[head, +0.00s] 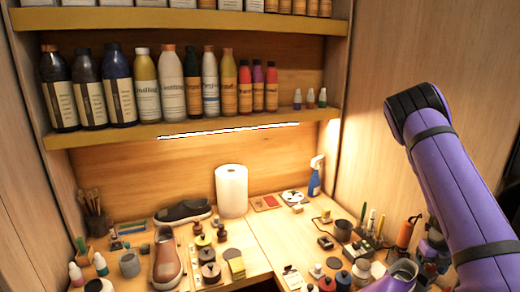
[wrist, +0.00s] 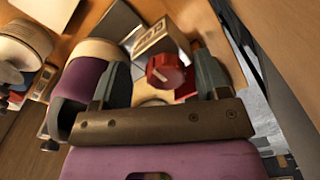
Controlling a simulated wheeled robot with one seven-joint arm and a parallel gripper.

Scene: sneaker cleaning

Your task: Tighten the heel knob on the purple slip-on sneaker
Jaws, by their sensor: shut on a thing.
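The red faceted heel knob (wrist: 165,72) has a pale mark on its face and sits between the two grey fingers of my gripper (wrist: 160,66) in the wrist view. My gripper is shut on the knob. A rounded purple body with a cream rim, which looks like the purple slip-on sneaker (wrist: 84,82), lies just left of the left finger. In the head view, a purple shape with a pale opening, likely the same sneaker (head: 400,272), shows at the bottom edge, partly cut off. My gripper is not clear in the head view.
A block with dark markings (wrist: 150,40) stands just behind the knob. Small jars and a dark cup (head: 343,230) crowd the bench near the sneaker. An orange bottle (head: 406,232) stands close to my arm. A brown shoe (head: 166,262) and paper roll (head: 231,190) are farther left.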

